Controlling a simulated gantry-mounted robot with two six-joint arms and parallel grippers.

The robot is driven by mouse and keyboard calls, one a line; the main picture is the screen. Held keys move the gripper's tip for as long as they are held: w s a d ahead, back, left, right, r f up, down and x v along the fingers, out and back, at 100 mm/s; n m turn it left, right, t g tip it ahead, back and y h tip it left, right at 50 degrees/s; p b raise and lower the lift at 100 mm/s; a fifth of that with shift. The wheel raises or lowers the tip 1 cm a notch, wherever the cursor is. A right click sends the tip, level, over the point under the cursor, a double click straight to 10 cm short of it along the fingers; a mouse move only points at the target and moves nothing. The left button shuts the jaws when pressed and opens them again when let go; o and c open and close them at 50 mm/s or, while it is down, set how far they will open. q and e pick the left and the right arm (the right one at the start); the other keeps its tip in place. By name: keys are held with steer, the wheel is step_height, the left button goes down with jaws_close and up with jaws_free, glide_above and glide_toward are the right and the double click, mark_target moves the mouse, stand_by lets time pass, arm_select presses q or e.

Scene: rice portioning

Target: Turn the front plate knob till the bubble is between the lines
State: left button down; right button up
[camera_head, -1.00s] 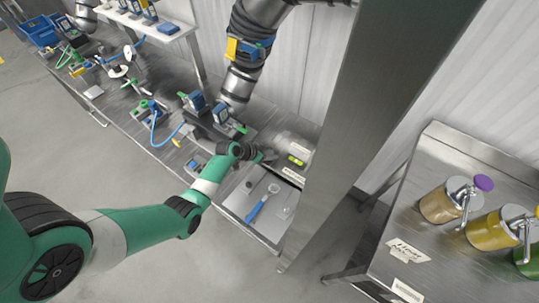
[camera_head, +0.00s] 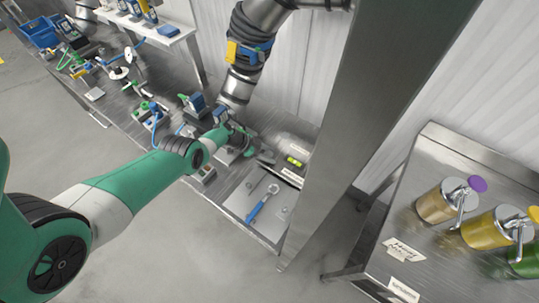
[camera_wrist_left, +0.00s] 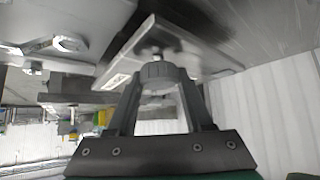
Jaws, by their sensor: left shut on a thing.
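The front plate knob (camera_wrist_left: 157,75) is a grey knurled cylinder under a flat metal plate in the left wrist view. My left gripper (camera_wrist_left: 160,88) has a finger on each side of it and is shut on it. In the head view my left gripper (camera_head: 265,157) is at the bench's near right part, small and partly hidden by its own wrist. A yellow-green bubble level (camera_head: 294,162) lies just right of it. Its bubble and lines are too small to read. My right gripper is not in view.
A blue-handled wrench (camera_head: 262,204) lies on the bench's front right section. A grey arm (camera_head: 243,70) hangs over the bench behind my gripper. A steel post (camera_head: 350,120) stands to the right. Pump jars (camera_head: 490,232) stand on another table.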

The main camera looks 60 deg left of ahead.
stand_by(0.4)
arm_select(q)
steer(key=shift+c, duration=1.5)
jaws_free()
